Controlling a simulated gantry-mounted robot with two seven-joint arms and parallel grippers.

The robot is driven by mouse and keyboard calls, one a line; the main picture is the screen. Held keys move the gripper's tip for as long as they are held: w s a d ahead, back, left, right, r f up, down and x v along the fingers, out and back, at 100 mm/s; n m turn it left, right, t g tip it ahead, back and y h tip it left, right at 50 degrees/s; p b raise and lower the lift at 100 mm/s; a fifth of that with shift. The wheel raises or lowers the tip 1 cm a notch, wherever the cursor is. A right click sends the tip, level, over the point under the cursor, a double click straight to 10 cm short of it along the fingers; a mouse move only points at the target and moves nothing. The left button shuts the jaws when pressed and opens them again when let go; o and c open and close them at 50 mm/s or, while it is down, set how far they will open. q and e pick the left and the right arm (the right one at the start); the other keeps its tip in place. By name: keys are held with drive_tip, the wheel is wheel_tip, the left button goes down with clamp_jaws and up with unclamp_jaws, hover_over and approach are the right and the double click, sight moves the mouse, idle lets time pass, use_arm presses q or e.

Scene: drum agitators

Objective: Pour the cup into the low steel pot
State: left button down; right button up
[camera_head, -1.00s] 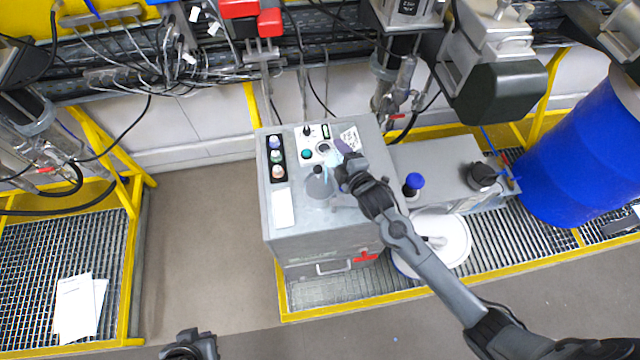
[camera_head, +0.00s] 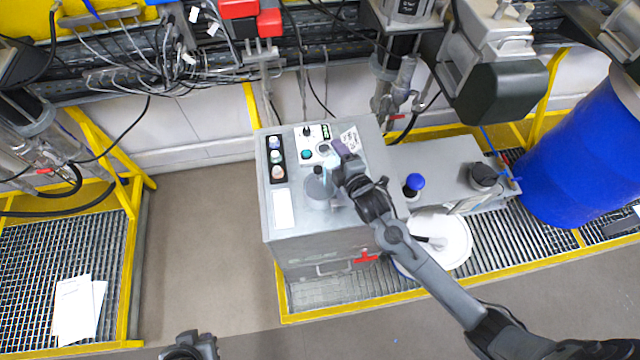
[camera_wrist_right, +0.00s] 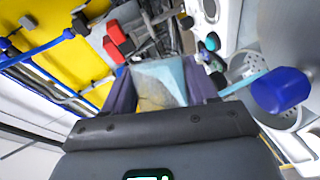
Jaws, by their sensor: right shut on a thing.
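My right gripper (camera_head: 333,157) is above the grey cabinet top. It is shut on a pale, translucent bluish cup (camera_wrist_right: 160,84), which sits between its purple fingers in the wrist view. In the head view the cup (camera_head: 327,166) is small and partly hidden by the gripper. A round grey vessel (camera_head: 318,190) with a black cap stands on the cabinet just below the cup. I cannot clearly make out the low steel pot; a grey metal container with holes (camera_wrist_right: 243,66) shows at the right of the wrist view. My left gripper (camera_head: 188,346) is only partly seen at the bottom edge.
The cabinet (camera_head: 310,232) carries a black strip of coloured buttons (camera_head: 277,158), a control panel (camera_head: 308,140) and a white sheet (camera_head: 283,208). A blue-capped thing (camera_head: 413,182) and a white bucket (camera_head: 455,240) are to the right. Floor left of the cabinet is clear.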

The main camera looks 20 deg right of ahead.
drive_tip(key=shift+s+a+r+n, duration=0.15)
drive_tip(key=shift+a+r+n, duration=0.05)
drive_tip(key=shift+a+n, duration=0.2)
idle(0.4)
drive_tip(key=shift+f+n+t, duration=0.2)
drive_tip(key=shift+n+t, duration=0.1)
idle(0.3)
drive_tip(key=shift+a+f+n, duration=0.1)
drive_tip(key=shift+f+n, duration=0.15)
drive_tip(key=shift+n, duration=0.05)
idle(0.5)
drive_tip(key=shift+a, duration=0.1)
